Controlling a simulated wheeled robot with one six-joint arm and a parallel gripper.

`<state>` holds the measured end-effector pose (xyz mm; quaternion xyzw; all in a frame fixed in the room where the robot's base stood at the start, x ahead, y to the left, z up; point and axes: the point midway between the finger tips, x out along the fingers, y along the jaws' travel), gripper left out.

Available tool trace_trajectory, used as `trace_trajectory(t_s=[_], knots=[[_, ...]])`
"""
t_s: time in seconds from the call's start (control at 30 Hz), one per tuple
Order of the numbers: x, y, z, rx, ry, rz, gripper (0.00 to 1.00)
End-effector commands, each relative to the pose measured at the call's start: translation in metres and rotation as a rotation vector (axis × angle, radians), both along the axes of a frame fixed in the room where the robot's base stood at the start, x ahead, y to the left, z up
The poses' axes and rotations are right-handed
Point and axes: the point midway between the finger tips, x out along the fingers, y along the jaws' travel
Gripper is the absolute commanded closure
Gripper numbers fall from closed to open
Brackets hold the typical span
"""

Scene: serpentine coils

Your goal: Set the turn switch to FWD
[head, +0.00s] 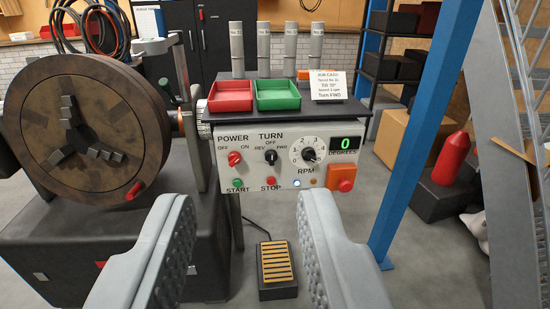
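The turn switch (271,157) is a black knob on the front of the white control panel (210,160). REV is printed at its left, OFF above and FWD at its right. Its pointer seems to aim up at OFF, but the knob is small. My gripper (244,205) is open and empty, its two grey fingers wide apart below and in front of the panel. Neither finger touches the switch. The job card (327,86) above the panel ends with "Turn FWD".
Beside the switch are the red power knob (235,158) and the RPM dial (309,154). Below are green start (238,184) and red stop (271,181) buttons. A large chuck (85,130) stands left, a blue post (427,130) right. A foot pedal (277,270) lies on the floor.

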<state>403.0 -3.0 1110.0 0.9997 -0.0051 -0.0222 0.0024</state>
Motion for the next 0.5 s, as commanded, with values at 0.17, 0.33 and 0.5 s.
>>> trace_trajectory(t_s=[0.17, 0.33, 0.5], knots=[[0.052, -0.006, -0.023, -0.011, 0.001, -0.013, 0.66], [0.096, -0.012, -0.047, -0.018, -0.005, -0.018, 0.66], [0.138, -0.018, -0.075, -0.024, -0.012, -0.019, 0.66]])
